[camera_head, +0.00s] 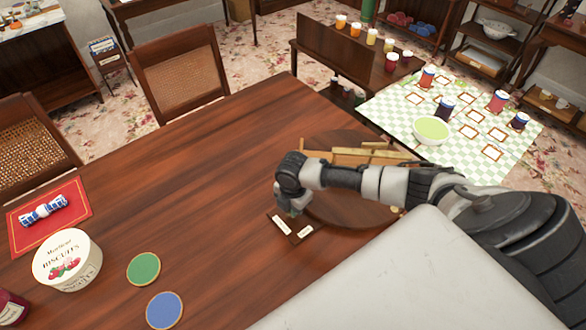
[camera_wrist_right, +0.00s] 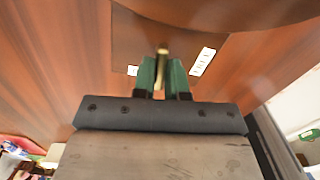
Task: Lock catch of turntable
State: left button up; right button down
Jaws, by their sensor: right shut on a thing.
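The turntable (camera_head: 350,212) is a round dark wooden disc on the table, partly hidden behind my right arm. Its edge shows at the top of the right wrist view (camera_wrist_right: 230,12). Beside it lies a dark base plate (camera_head: 292,231) with two white labels, whose writing I cannot read. In the right wrist view a small brass catch (camera_wrist_right: 163,52) stands over the plate between the labels. My right gripper (camera_head: 291,210) has its green fingertips (camera_wrist_right: 164,68) shut on this catch. In the head view the hand hides the catch. My left gripper is not in view.
On the turntable is a light wooden rack (camera_head: 355,155). A biscuit tin (camera_head: 67,260), a green disc (camera_head: 143,268) and a blue disc (camera_head: 164,309) lie to the left. A checked cloth with a green bowl (camera_head: 431,129) is beyond. The table's middle is clear.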

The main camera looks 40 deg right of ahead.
jog(key=shift+w+d+r+m+p, duration=0.15)
jog(key=shift+m+p, duration=0.35)
jog(key=shift+m, duration=0.4)
jog(key=c, duration=1.2)
grip_release()
jog(key=shift+o, duration=0.2)
notch_tip(320, 180, up, 11)
jog(key=shift+b, duration=0.4)
jog(key=shift+f, duration=0.25)
